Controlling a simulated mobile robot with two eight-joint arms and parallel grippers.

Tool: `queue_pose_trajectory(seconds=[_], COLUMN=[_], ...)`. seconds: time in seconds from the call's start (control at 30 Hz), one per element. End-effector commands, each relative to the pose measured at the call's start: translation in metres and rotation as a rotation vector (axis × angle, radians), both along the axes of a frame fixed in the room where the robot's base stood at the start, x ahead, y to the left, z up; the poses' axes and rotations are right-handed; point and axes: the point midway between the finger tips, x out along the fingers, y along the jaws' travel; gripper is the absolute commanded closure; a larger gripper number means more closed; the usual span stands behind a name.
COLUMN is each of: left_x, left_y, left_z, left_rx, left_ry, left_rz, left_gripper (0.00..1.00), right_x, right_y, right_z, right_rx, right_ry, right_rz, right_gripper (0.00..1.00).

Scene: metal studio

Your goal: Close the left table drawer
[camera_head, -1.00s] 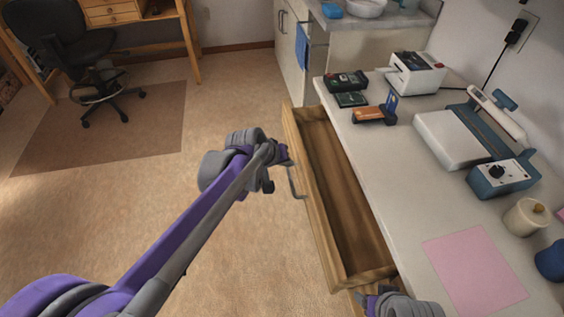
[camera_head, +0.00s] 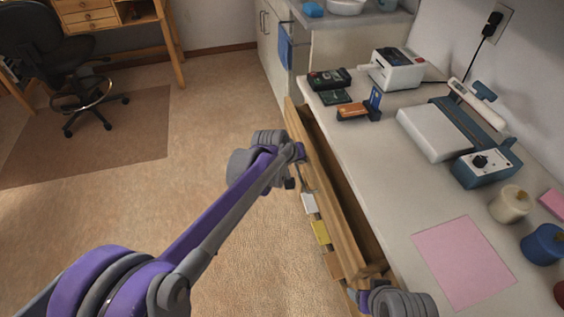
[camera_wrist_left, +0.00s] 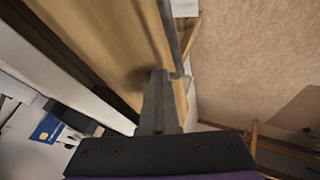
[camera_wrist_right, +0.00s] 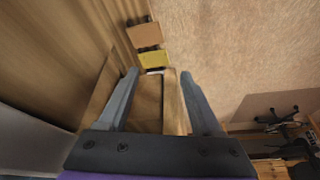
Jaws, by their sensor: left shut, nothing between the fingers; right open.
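The left table drawer (camera_head: 335,194) is partly open, and a narrow strip of its inside shows beside the white table (camera_head: 398,172). My left gripper (camera_head: 296,152) is shut and empty at the far end of the drawer's front. In the left wrist view its shut fingers (camera_wrist_left: 160,100) are close against the wooden front, beside the metal handle (camera_wrist_left: 172,40); I cannot tell if they touch it. My right gripper (camera_wrist_right: 157,90) is open and empty by the table's near end, over a wooden surface; in the head view its fingers are mostly hidden.
White, yellow (camera_head: 321,232) and brown labelled parts show below the drawer front. On the table are a pink sheet (camera_head: 464,262), a sealer-like device (camera_head: 486,165), a white machine (camera_head: 394,69) and jars. The floor to the left is clear up to a desk and black chair (camera_head: 72,75).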

Motion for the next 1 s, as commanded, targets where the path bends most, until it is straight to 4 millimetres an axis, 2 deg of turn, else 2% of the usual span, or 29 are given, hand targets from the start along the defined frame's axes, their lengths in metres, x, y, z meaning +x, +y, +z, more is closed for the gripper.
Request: queue_pose_trajectory(seconds=[0.03, 0.1, 0.3, 0.43, 0.77, 1.0], left_x=[0.004, 0.010, 0.022, 0.025, 0.025, 0.021], left_y=[-0.018, -0.037, -0.072, -0.079, -0.081, -0.078], left_z=[0.002, 0.003, 0.002, 0.001, 0.001, 0.016], left_rx=[-0.001, -0.001, -0.001, -0.002, -0.006, -0.008], left_ry=[-0.001, -0.001, -0.001, -0.001, -0.003, -0.005], left_rz=[-0.007, -0.007, -0.002, 0.000, -0.001, -0.002], left_gripper=[1.00, 1.00, 1.00, 1.00, 1.00, 1.00], right_x=[-0.001, -0.001, -0.002, -0.002, -0.002, -0.003], right_y=[0.000, 0.000, 0.000, 0.000, 0.000, 0.000], right_z=[0.005, 0.009, 0.017, 0.017, 0.017, 0.029], right_rx=[0.000, 0.000, 0.000, 0.000, 0.000, 0.000], right_ry=[-0.002, -0.003, -0.005, -0.005, -0.005, -0.009], right_rz=[0.000, 0.000, 0.000, 0.000, 0.000, 0.000], right_gripper=[0.34, 0.34, 0.34, 0.34, 0.34, 0.34])
